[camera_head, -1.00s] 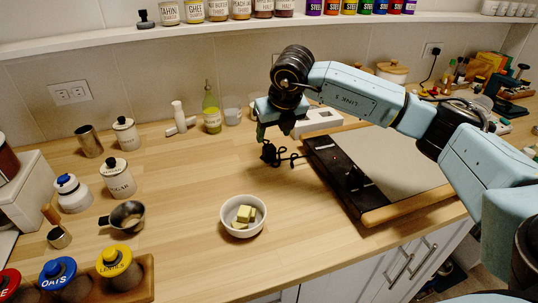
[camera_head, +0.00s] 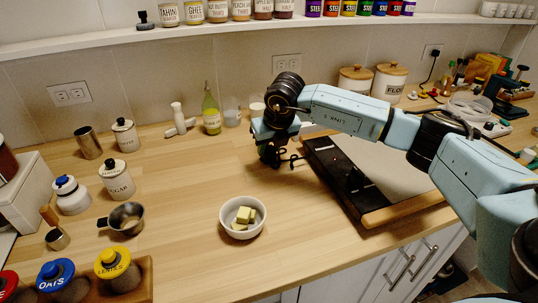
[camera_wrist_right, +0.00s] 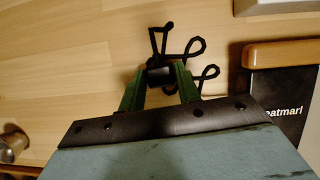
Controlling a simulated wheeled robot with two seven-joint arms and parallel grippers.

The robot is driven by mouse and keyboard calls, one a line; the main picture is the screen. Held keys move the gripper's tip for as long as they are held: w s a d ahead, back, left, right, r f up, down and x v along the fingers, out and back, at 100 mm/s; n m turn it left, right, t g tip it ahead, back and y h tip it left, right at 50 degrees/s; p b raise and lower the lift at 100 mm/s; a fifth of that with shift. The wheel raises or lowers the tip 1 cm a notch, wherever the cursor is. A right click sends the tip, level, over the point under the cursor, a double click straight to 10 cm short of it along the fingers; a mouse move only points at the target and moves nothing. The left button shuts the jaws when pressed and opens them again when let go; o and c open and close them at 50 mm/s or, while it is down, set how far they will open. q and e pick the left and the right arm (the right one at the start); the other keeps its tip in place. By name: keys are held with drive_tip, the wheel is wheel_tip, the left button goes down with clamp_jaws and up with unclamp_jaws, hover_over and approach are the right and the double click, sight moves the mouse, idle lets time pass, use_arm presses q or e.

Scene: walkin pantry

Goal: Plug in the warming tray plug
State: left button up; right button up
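The black warming tray plug is low over the counter, between the two green fingers of my right gripper (camera_head: 272,158). In the right wrist view the dark plug (camera_wrist_right: 160,75) fills the gap between the fingertips, which look closed against its sides. Its looped black cord (camera_wrist_right: 190,50) spreads out beyond the fingers. The warming tray (camera_head: 348,178), with a black front panel and wooden end bars, lies to the right of the gripper. A white wall outlet (camera_head: 70,93) is on the back wall at the left; its sockets look empty. My left gripper is out of view.
A white bowl with yellow cubes (camera_head: 243,217) stands in front of the gripper. A green bottle (camera_head: 211,108), white mortar-like piece (camera_head: 179,119) and canisters (camera_head: 117,180) line the left and back. Another outlet (camera_head: 432,51) at right holds a black plug. The middle-left counter is clear.

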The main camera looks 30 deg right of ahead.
drive_tip(key=c, duration=0.5)
drive_tip(key=shift+r, duration=0.1)
